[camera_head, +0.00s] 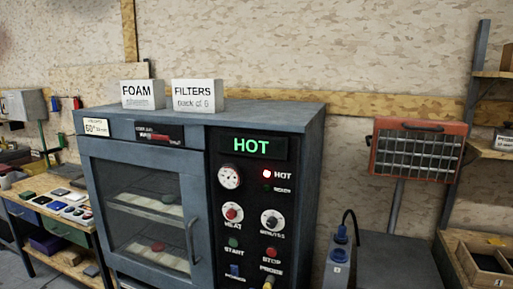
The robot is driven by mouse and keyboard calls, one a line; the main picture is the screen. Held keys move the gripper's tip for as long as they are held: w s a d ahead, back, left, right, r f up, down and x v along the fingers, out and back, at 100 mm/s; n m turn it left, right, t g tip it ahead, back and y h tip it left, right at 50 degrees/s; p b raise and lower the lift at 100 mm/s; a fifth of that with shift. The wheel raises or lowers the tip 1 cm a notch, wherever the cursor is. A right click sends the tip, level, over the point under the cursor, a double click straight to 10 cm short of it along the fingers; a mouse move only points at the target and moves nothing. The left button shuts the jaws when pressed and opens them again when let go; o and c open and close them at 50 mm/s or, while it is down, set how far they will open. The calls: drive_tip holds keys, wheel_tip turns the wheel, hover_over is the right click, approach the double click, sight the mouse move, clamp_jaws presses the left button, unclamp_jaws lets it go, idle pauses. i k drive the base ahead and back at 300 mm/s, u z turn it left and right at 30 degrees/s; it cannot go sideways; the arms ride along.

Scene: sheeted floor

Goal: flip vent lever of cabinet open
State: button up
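A grey-blue cabinet (264,112) with a glass door (148,212) stands left of centre. Its vent lever (158,137) looks like a small red bar, lying nearly level across a black plate above the door. The plate has small white lettering at both ends, too small to read surely. The door looks shut, with a curved handle (191,240) on its right side. My gripper is not in view.
Two white boxes, FOAM (143,94) and FILTERS (197,95), stand on the cabinet. A workbench (36,186) is at left. A blue-grey device (340,258) with a black cable stands right of the cabinet. An orange drawer case (418,149) and a wooden tray (462,262) are farther right.

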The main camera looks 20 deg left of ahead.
sight(156, 136)
drive_tip(key=u, duration=1.9)
drive_tip(key=i, duration=0.35)
drive_tip(key=u, duration=0.9)
drive_tip(key=i, duration=1.65)
drive_tip(key=z, duration=0.1)
